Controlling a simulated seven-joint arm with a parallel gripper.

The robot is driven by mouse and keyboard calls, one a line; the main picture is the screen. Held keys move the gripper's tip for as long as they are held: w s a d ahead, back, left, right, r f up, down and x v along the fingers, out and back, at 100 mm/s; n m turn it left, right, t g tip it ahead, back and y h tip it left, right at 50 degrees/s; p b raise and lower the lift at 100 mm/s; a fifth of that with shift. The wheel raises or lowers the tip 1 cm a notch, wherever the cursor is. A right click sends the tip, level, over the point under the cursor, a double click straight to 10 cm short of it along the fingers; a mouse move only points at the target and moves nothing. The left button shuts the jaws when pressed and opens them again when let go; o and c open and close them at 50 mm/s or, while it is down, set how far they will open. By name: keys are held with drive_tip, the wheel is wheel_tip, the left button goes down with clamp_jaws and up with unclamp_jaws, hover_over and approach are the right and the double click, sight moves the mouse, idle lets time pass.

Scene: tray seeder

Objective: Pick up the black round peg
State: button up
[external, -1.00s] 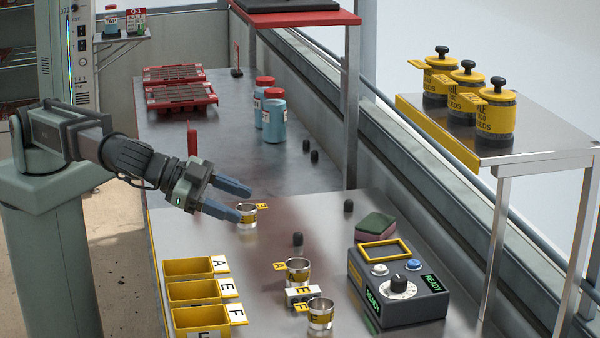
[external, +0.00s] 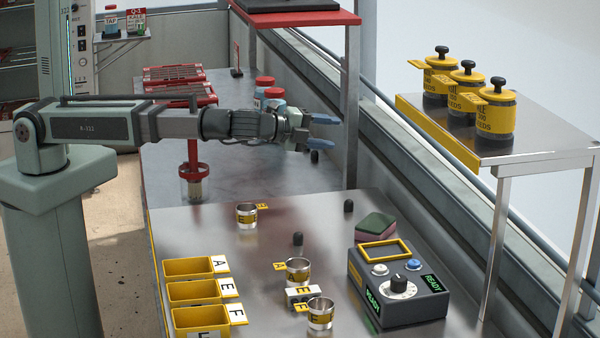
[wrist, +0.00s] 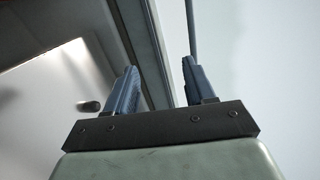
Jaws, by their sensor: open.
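Several small black round pegs stand on the metal tables. One (external: 298,239) is near the middle of the front table, and another (external: 349,206) is farther back, left of the sponge. A third (external: 314,156) is on the rear table, just below my gripper and partly hidden. A dark peg also shows at the left of the wrist view (wrist: 88,106), apart from the fingers. My gripper (external: 335,131) is open and raised over the right side of the rear table. Its two blue fingers (wrist: 160,68) are apart with nothing between them.
Metal cups (external: 246,222) with yellow bands and yellow bins (external: 195,291) are on the front table. A control box (external: 400,290) and a sponge (external: 375,226) are at right. Blue jars (external: 274,98) stand behind my wrist. A ledge and railing run along the right.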

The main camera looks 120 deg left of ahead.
drive_tip(key=s+a+f+m+g+y, duration=0.1)
drive_tip(key=s+a+m+g+y, duration=0.15)
drive_tip(key=s+a, duration=0.9)
drive_tip(key=s+a+f+m+g+y, duration=0.1)
drive_tip(key=s+a+m, duration=0.3)
drive_tip(key=s+a, duration=0.8)
drive_tip(key=a+f+m, duration=0.2)
drive_tip(key=a+f, duration=0.1)
drive_tip(key=a, duration=0.1)
drive_tip(key=m+g+h, duration=0.2)
drive_tip(key=m+h, duration=0.1)
drive_tip(key=m, duration=0.1)
approach(312, 153)
drive_tip(key=x, duration=0.3)
drive_tip(key=shift+w+r+m, duration=0.15)
drive_tip(key=shift+w+m, duration=0.1)
drive_tip(key=shift+w, duration=0.1)
drive_tip(key=shift+s+x, duration=0.15)
drive_tip(key=shift+x, duration=1.45)
drive_tip(key=shift+s+x, duration=0.15)
drive_tip(key=shift+x, duration=1.4)
clamp_jaws()
